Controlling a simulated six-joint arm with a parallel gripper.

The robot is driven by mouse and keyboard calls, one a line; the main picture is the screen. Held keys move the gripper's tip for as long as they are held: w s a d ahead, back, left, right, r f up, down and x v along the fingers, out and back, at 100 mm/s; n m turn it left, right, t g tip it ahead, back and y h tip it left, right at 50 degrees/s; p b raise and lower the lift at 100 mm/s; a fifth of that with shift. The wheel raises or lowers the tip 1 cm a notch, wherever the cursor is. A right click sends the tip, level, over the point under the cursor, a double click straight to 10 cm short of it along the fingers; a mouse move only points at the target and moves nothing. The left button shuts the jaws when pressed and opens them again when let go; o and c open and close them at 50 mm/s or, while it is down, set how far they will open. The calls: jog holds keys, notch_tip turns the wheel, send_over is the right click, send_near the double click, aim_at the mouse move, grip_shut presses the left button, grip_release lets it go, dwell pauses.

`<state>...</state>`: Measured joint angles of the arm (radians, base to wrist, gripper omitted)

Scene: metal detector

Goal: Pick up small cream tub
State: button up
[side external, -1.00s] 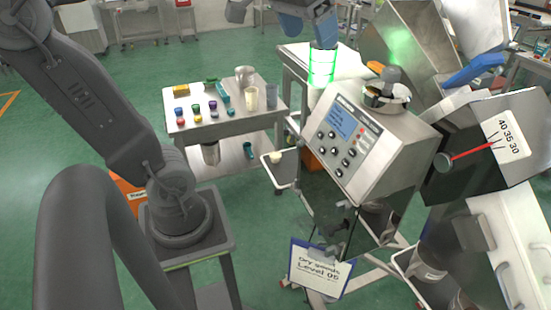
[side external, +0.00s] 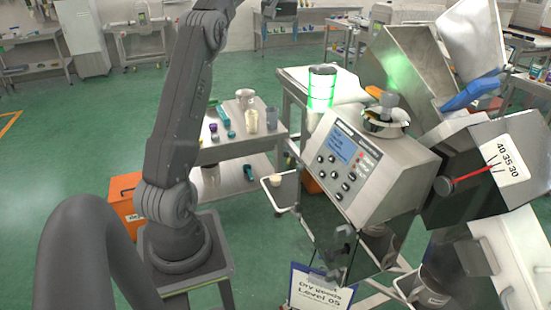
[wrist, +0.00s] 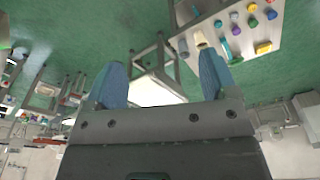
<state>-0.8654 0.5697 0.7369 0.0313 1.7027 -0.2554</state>
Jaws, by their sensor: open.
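A small cream tub (side external: 275,180) sits on the small tray at the near left side of the steel detector machine in the side external view. I cannot make it out in the wrist view. A taller cream cup (side external: 252,121) stands on the grey side table. My gripper (wrist: 163,78) shows in the wrist view with its two blue fingers wide apart and nothing between them. It is high above the floor, away from the tub. In the side external view my arm rises past the top edge, so the gripper is out of that picture.
The detector machine (side external: 352,165) with its keypad stands to the right of the side table (side external: 240,145). An orange box (side external: 125,195) is at the left. Green floor lies open behind.

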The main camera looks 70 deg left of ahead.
jog(key=a+f, duration=0.1)
jog(key=a, duration=0.2)
send_over(275, 177)
jog(key=shift+n, duration=0.3)
jog(key=f, duration=4.8)
jog(key=shift+s+d+f, duration=0.2)
jog(key=shift+s+d, duration=0.05)
jog(key=shift+d, duration=0.15)
jog(key=shift+w+a+f, duration=0.1)
jog(key=shift+f, duration=0.95)
jog(key=shift+w+a+f, duration=0.1)
jog(key=shift+w+f, duration=0.05)
jog(key=shift+f, duration=0.9)
jog(key=shift+w+a+f, duration=0.1)
jog(key=shift+f, duration=0.95)
jog(key=shift+c, duration=0.4)
jog(key=c, duration=0.9)
